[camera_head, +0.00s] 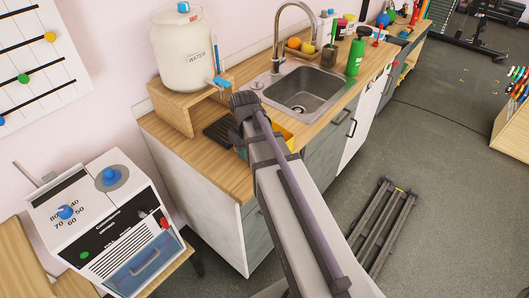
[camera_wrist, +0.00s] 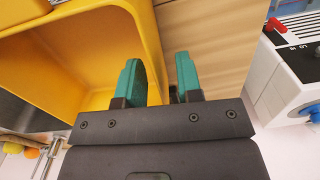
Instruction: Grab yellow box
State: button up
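The yellow box (camera_wrist: 80,50) is open-topped and fills the left of the wrist view. In the head view only a small yellow part (camera_head: 286,132) shows beside my arm, on the wooden counter. My gripper (camera_wrist: 160,80) has two teal fingers set apart. The left finger is over the inside of the box and the right finger is outside it, with the box's right wall between them. A gap shows between the fingers and the wall. In the head view my arm hides most of the gripper and box.
The counter (camera_head: 190,160) also holds a water dispenser (camera_head: 190,50) on a wooden stand (camera_head: 172,103), a black rack (camera_head: 219,131) and a sink (camera_head: 305,90) with a tall tap. A green bottle (camera_head: 356,53) and fruit stand farther back. A white device with dials (camera_head: 105,225) stands at left.

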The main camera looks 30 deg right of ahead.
notch_tip(320, 180, down, 3)
jog(key=shift+f+b, duration=0.2)
jog(key=shift+b, duration=0.65)
jog(key=shift+r, duration=0.25)
grip_shut()
